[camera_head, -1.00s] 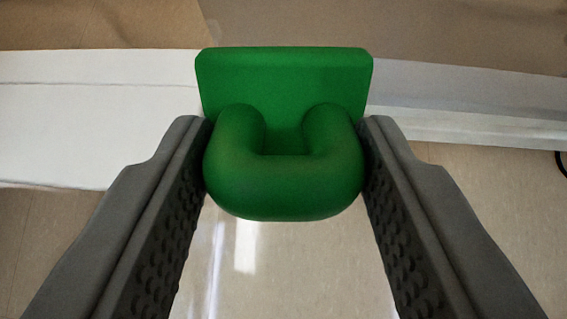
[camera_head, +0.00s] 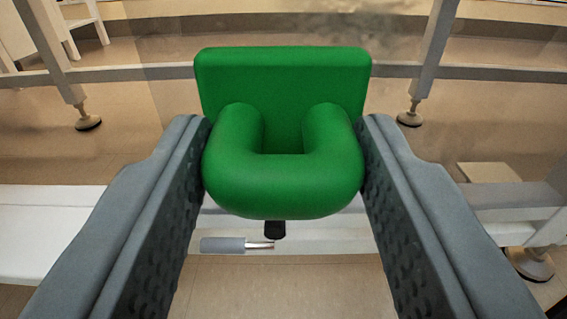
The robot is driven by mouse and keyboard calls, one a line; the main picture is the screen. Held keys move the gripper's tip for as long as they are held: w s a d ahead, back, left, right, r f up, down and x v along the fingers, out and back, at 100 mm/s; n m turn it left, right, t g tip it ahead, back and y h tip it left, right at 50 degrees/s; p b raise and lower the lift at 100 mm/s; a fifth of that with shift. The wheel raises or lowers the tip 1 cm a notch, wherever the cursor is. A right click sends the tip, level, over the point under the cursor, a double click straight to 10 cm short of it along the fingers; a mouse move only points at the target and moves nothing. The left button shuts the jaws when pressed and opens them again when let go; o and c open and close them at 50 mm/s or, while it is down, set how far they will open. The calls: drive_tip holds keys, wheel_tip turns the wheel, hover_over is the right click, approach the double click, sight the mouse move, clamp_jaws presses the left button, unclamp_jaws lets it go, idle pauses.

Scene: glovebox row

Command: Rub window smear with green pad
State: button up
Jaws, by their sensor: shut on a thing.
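My gripper (camera_head: 284,135) is shut on the U-shaped handle of the green pad (camera_head: 284,70). One finger presses on each side of the handle, and the pad's flat block faces away from me. A faint, cloudy grey smear (camera_head: 385,22) shows at the top of the view, beyond and above the pad, as if on a clear pane. Its upper part is cut off by the picture's edge. The pad appears apart from the smear, but I cannot tell the distance to the pane.
White frame legs with round feet (camera_head: 88,123) stand left and right (camera_head: 409,118). A white ledge (camera_head: 50,222) is at the lower left. A grey-handled tool (camera_head: 222,245) lies below the pad, beside a black knob (camera_head: 275,230). Open floor shows beyond.

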sight(283, 106)
drive_tip(key=shift+w, duration=2.55)
drive_tip(key=shift+w, duration=1)
drive_tip(key=shift+s+d, duration=0.1)
drive_tip(key=shift+d, duration=1.9)
drive_tip(key=shift+w+d, duration=0.2)
drive_tip(key=shift+d, duration=1.8)
drive_tip(key=shift+s+r, duration=0.1)
drive_tip(key=shift+r, duration=0.7)
drive_tip(key=shift+a, duration=2.15)
